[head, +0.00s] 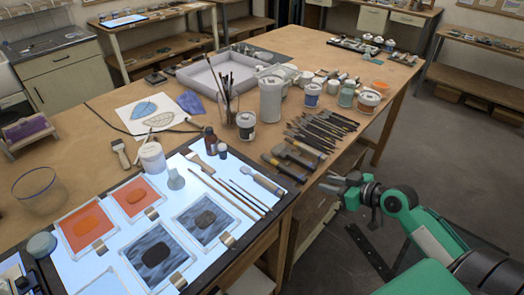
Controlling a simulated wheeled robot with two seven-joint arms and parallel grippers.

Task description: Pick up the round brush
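Several long thin brushes (231,190) lie side by side on the lit white panel (190,190) near the table's front edge. Their tips are too small to tell which one is round. A wider, flat-looking tool (262,183) lies to their right. More brushes (225,80) stand upright in a glass jar (228,108) further back. My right gripper (333,187) is just off the table's front edge, right of the panel and apart from the brushes. Nothing shows held in it; its finger gap is too small to read. My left gripper is out of view.
Hammer-like tools (290,160) and a row of dark-handled tools (322,130) lie on the table between my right gripper and the jars. A white pot (152,157), a small bottle (210,140) and painted glass pieces (203,222) crowd the panel.

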